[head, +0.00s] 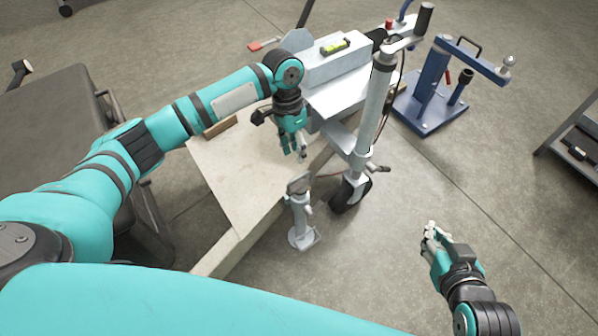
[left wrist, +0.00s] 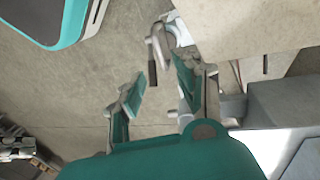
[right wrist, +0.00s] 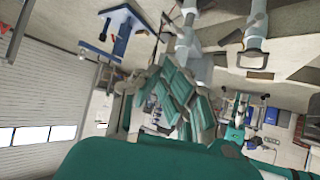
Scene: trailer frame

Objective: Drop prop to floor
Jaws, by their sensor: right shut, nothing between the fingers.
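The prop (head: 302,218) is a short grey metal stand with a flat foot plate. It stands upright on the floor beside the pale slab and the trailer's wheel post, its top close to the trailer frame; I cannot tell whether they touch. My left gripper (head: 297,152) is above the slab's right edge, above and behind the prop in the head view. Its fingers (left wrist: 158,88) are apart and empty in the left wrist view, where the grey part beyond them looks like the prop's top (left wrist: 160,48). My right gripper (head: 432,236) is shut and empty over the floor, right of the prop.
The trailer's wheel post (head: 376,112) with its small wheel (head: 350,193) stands just right of the prop. The pale slab (head: 238,190) lies left. A blue stand (head: 430,95) is behind, a dark rack (head: 575,140) far right. Floor at front right is clear.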

